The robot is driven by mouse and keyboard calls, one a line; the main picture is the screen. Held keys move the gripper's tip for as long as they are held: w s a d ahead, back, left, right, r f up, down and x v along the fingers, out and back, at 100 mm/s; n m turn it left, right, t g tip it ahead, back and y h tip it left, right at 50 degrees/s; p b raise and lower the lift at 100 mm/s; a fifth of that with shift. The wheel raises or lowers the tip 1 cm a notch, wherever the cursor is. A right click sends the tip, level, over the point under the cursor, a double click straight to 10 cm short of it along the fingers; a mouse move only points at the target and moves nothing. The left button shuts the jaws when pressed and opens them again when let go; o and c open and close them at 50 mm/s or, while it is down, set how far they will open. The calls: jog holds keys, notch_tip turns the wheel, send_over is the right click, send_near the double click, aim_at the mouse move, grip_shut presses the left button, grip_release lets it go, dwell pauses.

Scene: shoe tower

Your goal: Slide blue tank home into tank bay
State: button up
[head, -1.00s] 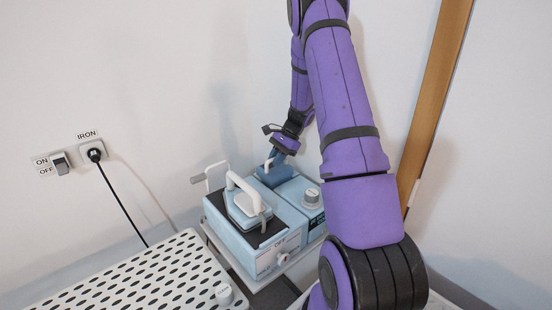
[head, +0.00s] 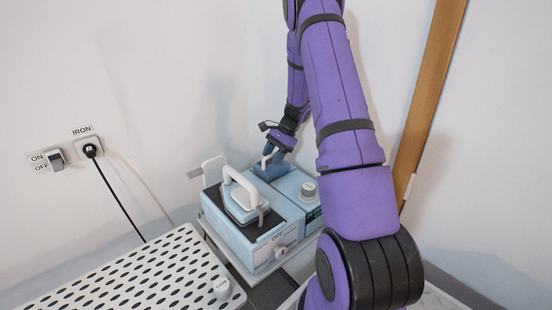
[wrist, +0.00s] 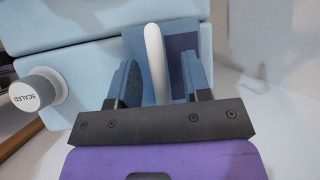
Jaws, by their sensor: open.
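The blue tank (head: 271,172) sits at the back of the light blue ironing station (head: 250,236). In the wrist view the tank (wrist: 182,45) is a darker blue block with a white handle (wrist: 154,55). My gripper (wrist: 158,68) is open, with one finger on each side of the white handle. Gaps show between the handle and both fingers in that view. In the head view my gripper (head: 272,150) is at the tank's handle, partly hiding it. The tank bay's inside is hidden, so I cannot tell how deep the tank sits.
A white-handled iron (head: 241,200) rests on the station's front part. A knob (head: 309,190) stands beside the tank; a "SCALED" knob (wrist: 32,92) shows in the wrist view. A perforated white board (head: 135,280) is at front left. Walls close in behind.

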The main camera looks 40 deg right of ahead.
notch_tip(320, 180, up, 4)
jog(key=shift+f, duration=0.15)
jog(key=s+a, duration=0.3)
jog(key=s, duration=0.4)
jog(key=s+a+r, duration=0.1)
jog(key=s+a, duration=0.3)
jog(key=s, duration=0.3)
jog(key=shift+s, duration=0.2)
jog(key=shift+r, duration=0.2)
jog(key=s+a+r+n+h, duration=0.25)
jog(key=a+r+n, duration=0.55)
jog(key=a+r, duration=0.55)
jog(key=s+a+r+n+t+h, duration=0.3)
jog(key=s+a+r+n, duration=0.4)
jog(key=s+r+n, duration=0.3)
notch_tip(320, 180, up, 3)
jog(key=shift+s+r+h, duration=0.1)
jog(key=shift+s+h, duration=0.35)
jog(key=shift+s, duration=0.65)
